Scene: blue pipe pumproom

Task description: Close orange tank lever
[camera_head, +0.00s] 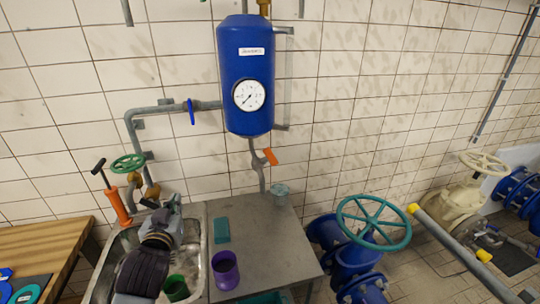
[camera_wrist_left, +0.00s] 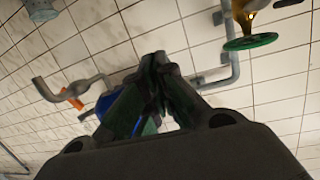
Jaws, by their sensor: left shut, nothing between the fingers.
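The orange lever (camera_head: 270,156) sits on the grey pipe (camera_head: 258,165) below the blue tank (camera_head: 245,75). It slants down to the right. In the left wrist view, which is turned over, the orange lever (camera_wrist_left: 73,97) shows at the left on its bent pipe, apart from my fingers. My left gripper (camera_head: 174,202) is over the sink, low and to the left of the lever. Its fingers (camera_wrist_left: 156,60) are together with nothing between them, and they hide part of the blue tank in the wrist view. My right gripper is not in view.
A metal counter (camera_head: 250,230) holds a purple cup (camera_head: 226,270), a teal block (camera_head: 221,230) and a small grey-green cup (camera_head: 281,193). A green valve wheel (camera_head: 127,163) and an orange pump (camera_head: 117,204) stand behind the sink. A teal wheel (camera_head: 373,222) is at the right.

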